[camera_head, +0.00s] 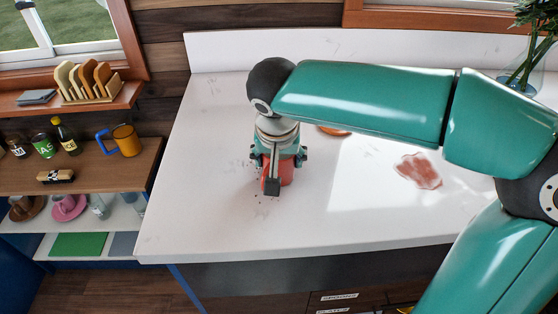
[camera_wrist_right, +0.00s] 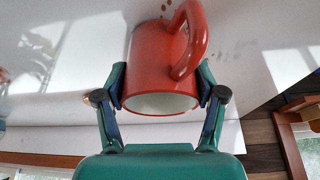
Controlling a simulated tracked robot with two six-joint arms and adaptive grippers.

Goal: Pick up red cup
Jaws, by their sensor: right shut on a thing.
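The red cup (camera_head: 287,172) stands on the white counter, left of the counter's middle in the head view. My right gripper (camera_head: 272,180) comes down on it from above and hides much of it. In the right wrist view the cup (camera_wrist_right: 155,70) shows its white inside and its red handle, which points toward the upper right. The right gripper (camera_wrist_right: 161,100) has one finger on each side of the cup's wall, shut on it. I cannot tell whether the cup is lifted off the counter. My left gripper is in neither view.
The white counter (camera_head: 340,228) is mostly clear in front. A reddish patch (camera_head: 418,171) lies to the right, and an orange round thing (camera_head: 334,131) is partly hidden behind my arm. Shelves at the left hold an orange mug (camera_head: 127,140) and bottles. A glass vase (camera_head: 517,78) stands at the back right.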

